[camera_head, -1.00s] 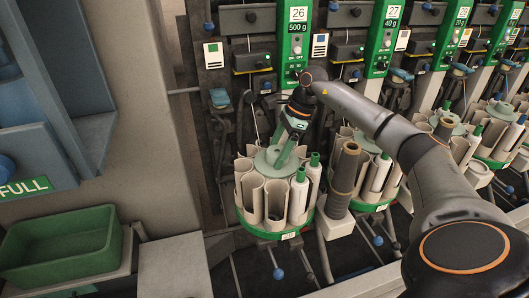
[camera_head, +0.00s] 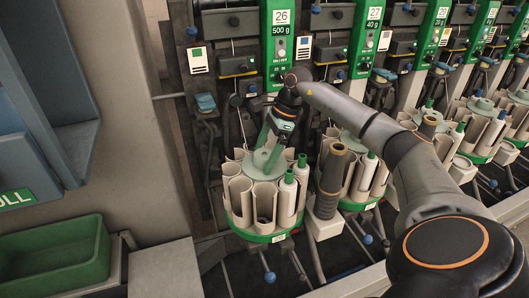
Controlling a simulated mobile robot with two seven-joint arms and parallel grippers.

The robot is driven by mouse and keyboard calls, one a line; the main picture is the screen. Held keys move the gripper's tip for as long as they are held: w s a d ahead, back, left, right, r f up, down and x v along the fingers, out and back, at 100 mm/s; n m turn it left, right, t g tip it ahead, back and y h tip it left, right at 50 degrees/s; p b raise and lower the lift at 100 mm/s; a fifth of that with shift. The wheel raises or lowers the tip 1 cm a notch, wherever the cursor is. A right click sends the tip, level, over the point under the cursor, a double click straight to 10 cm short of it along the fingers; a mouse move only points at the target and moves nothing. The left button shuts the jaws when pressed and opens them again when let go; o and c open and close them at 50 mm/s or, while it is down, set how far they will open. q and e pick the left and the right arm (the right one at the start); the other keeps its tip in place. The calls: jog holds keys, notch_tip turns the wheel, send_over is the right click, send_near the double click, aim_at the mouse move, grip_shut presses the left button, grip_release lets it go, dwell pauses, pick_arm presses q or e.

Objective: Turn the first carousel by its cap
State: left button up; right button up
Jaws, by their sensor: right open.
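The first carousel (camera_head: 238,205) stands below the green 26 panel. It is a ring of beige upright pockets on a green-rimmed round base, with two white green-topped tubes (camera_head: 288,190) at its right side. Its pale green cap (camera_head: 246,164) is at the centre. My right gripper (camera_head: 266,158) points down at the cap from above, its green fingers at the cap and apart. The fingers hide part of the cap, and I cannot tell whether they touch it. My left gripper is not in view.
A brown cone column (camera_head: 333,170) stands close to the carousel's right. More carousels (camera_head: 358,185) line up to the right under green panels (camera_head: 363,40). A green bin (camera_head: 55,255) sits at lower left beside a grey box (camera_head: 165,268). My right arm crosses the right side.

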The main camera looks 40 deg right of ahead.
jog(key=p+v, duration=0.1)
jog(key=v, duration=1.1)
jog(key=shift+r, duration=0.15)
jog(key=shift+s, duration=0.1)
